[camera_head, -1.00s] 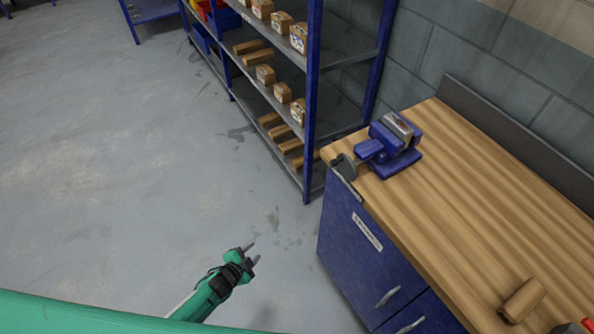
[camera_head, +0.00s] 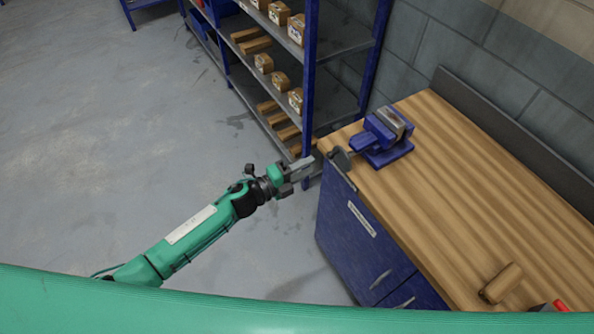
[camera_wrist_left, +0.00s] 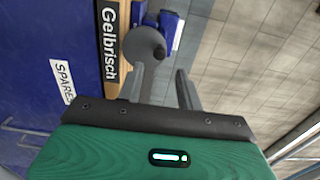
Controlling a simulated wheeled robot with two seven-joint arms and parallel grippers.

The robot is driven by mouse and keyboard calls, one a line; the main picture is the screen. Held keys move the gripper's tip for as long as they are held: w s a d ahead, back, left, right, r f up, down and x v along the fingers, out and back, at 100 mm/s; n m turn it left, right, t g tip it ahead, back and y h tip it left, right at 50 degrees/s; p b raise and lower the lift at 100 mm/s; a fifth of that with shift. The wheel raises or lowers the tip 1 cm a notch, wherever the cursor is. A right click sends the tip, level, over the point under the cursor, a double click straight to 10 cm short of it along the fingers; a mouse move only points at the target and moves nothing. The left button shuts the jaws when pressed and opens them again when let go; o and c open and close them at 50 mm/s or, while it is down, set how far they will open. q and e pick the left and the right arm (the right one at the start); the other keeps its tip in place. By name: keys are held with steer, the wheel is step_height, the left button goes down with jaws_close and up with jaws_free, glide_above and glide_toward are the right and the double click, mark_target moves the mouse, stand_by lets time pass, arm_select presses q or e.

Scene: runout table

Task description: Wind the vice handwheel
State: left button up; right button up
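My left gripper (camera_head: 311,167) is just left of the handwheel, with the arm reaching in from the lower left. In the left wrist view the two fingers (camera_wrist_left: 165,70) are apart with nothing between them. The round handwheel (camera_wrist_left: 140,44), with a small dark knob, shows just beyond the left finger. The finger overlaps its lower part, so I cannot tell if they touch. My right gripper is out of view.
A blue shelf rack (camera_head: 309,80) with boxes stands close behind my left gripper. A blue cabinet (camera_head: 350,240) is under the bench. A wooden block (camera_head: 502,283) and a red item (camera_head: 560,305) lie at the bench's lower right. The floor at left is clear.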

mark_target(328, 157)
arm_select(q)
steer(key=w+d+m+b, duration=0.3)
steer(key=d+m+b, duration=0.2)
steer(key=m, duration=0.7)
steer(key=b, duration=0.2)
steer(key=shift+w+m+b, duration=0.3)
steer(key=shift+w+b, duration=0.05)
steer(key=shift+b, duration=0.05)
jaws_close()
steer(key=n, duration=0.3)
steer(key=shift+w+a+f+p, duration=0.2)
steer(key=shift+w+p, duration=0.1)
steer(key=shift+p, duration=0.1)
steer(key=shift+n, duration=0.4)
